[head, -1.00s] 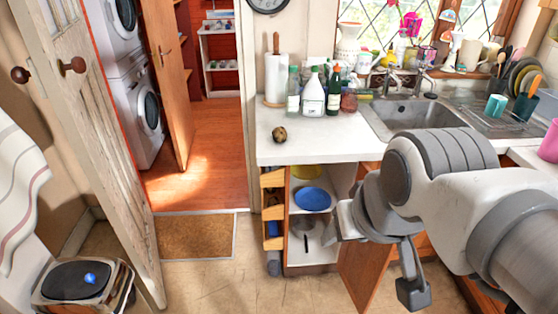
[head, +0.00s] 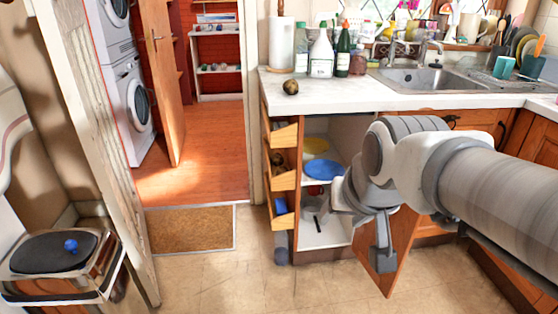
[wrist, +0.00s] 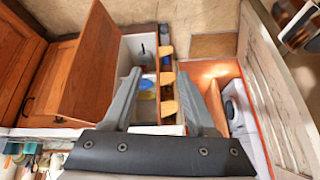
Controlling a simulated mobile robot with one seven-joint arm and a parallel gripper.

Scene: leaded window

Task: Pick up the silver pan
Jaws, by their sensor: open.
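The silver pan (head: 309,212) is on the low shelf of the open cabinet, its dark handle pointing down toward the front. My gripper partly covers it in the head view. In the wrist view, a small grey shape with a dark handle inside the cabinet (wrist: 140,50) looks like the pan, but is too small to be sure. My gripper (head: 331,202) is open and empty in front of the cabinet opening. In the wrist view its two fingers (wrist: 171,95) stand wide apart, the shelves and drawers showing beyond them.
A blue plate (head: 324,169) and a yellow dish (head: 314,146) sit on the shelf above. Pulled-out drawers (head: 284,181) stand left of the opening. The open cabinet door (head: 391,252) stands to its right. The floor in front (head: 240,280) is clear.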

